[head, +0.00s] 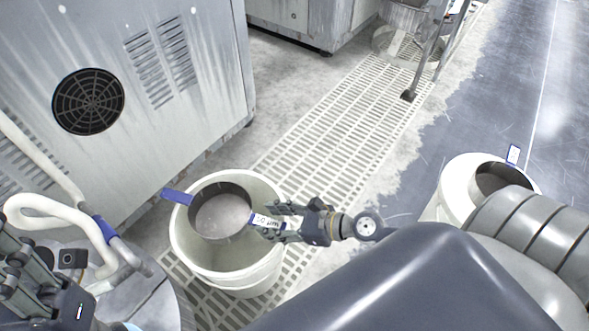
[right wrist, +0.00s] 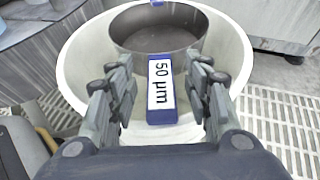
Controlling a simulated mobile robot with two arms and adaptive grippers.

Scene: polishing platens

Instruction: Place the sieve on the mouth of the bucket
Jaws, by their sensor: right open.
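The sieve (head: 220,214) is a dark-walled ring with a pale mesh. It lies across the mouth of the white bucket (head: 232,275), off-centre towards the bucket's far side. One blue tab (head: 176,196) reaches past the rim at the left; the other carries a white "50 µm" label (right wrist: 160,85) and points to my right gripper. My right gripper (head: 270,221) is open, with a finger on each side of the labelled tab and visible gaps between them in the right wrist view. My left gripper (head: 30,275) shows partly at the lower left; its jaws are unclear.
A second white bucket (head: 452,190) with a blue-tabbed dark ring (head: 490,180) stands at the right, partly behind my arm. A grey machine cabinet (head: 110,110) stands at the left. A pale hose (head: 55,215) curves beside it. Slatted floor grating (head: 345,120) lies clear behind the bucket.

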